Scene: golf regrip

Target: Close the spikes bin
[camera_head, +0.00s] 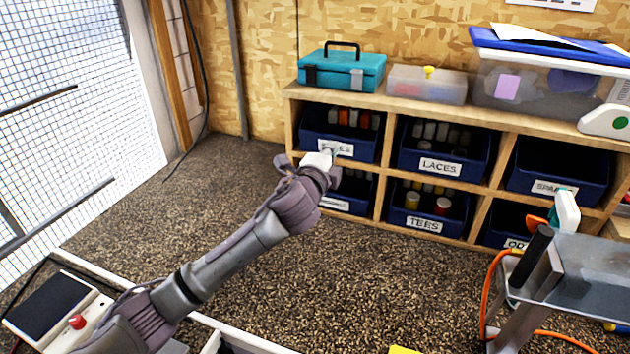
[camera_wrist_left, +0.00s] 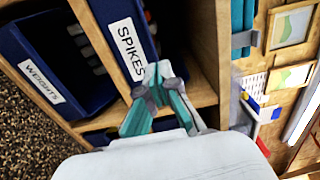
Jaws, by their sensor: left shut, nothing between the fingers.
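The spikes bin (camera_head: 366,147) is a dark blue open-topped bin in the top left compartment of the wooden shelf. Several small items show inside it. My left gripper (camera_head: 329,154) covers part of its white label. In the left wrist view, the spikes bin (camera_wrist_left: 107,15) shows its SPIKES label at a steep tilt. My left gripper (camera_wrist_left: 160,82) is shut and empty, with its fingertips at the bin's front by the end of the label. I cannot tell if they touch it. How far the bin stands out is unclear. My right gripper is not in view.
The laces bin (camera_head: 437,162) is in the compartment to the right; the weights bin (camera_head: 337,203) is below. A teal toolbox (camera_head: 345,72) and clear boxes stand on top. A grey bench (camera_head: 590,275) with an orange cable is at right. Carpet in front is clear.

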